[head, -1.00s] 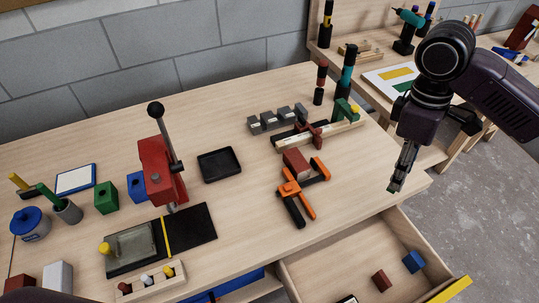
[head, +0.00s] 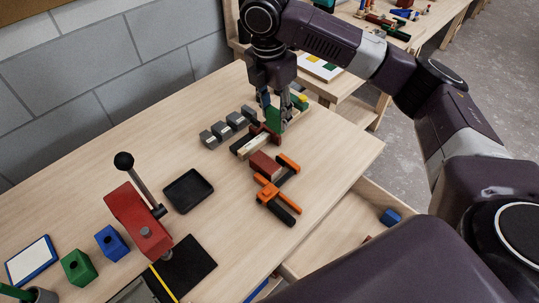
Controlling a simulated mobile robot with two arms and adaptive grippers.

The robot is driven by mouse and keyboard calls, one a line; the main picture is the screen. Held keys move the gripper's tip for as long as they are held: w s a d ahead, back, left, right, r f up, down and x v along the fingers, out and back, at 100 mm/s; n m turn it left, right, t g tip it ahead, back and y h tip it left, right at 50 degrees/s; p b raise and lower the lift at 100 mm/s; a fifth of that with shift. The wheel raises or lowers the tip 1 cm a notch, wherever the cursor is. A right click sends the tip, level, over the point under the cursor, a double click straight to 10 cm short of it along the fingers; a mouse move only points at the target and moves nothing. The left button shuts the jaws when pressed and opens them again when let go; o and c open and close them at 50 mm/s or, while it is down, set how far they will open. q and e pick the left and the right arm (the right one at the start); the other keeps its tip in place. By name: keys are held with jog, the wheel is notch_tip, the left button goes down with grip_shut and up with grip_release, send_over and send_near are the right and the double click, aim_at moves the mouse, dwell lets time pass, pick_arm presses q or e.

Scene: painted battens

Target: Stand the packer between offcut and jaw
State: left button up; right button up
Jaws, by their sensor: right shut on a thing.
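A green block (head: 275,120), which looks like the packer, is held between the fingers of my right gripper (head: 275,106). It hangs at the far end of the red clamp (head: 266,133), which sits on a pale batten (head: 256,146). I cannot tell whether the block touches the batten or the clamp. The fingers and the block hide part of the batten and the clamp's jaw. A red-brown block (head: 265,163), perhaps an offcut, lies by the orange clamp (head: 270,190) nearer to me. My left gripper is out of view.
A green piece with a yellow top (head: 300,101) is just beyond the gripper. A black tray (head: 188,191) and a red press (head: 138,220) stand left. An open drawer (head: 330,240) is at the front right.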

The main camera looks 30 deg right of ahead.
jog(key=shift+f+p, duration=1.05)
jog(key=shift+f, duration=6.65)
jog(key=shift+f, duration=0.1)
jog(key=o, duration=1.1)
jog(key=r, duration=0.4)
jog(key=a+r+b, duration=0.1)
jog(key=r, duration=0.3)
jog(key=r+b, duration=0.1)
jog(key=r, duration=0.3)
jog(key=shift+s+a+r, duration=0.15)
jog(key=shift+s+a, duration=0.05)
jog(key=shift+s, duration=0.05)
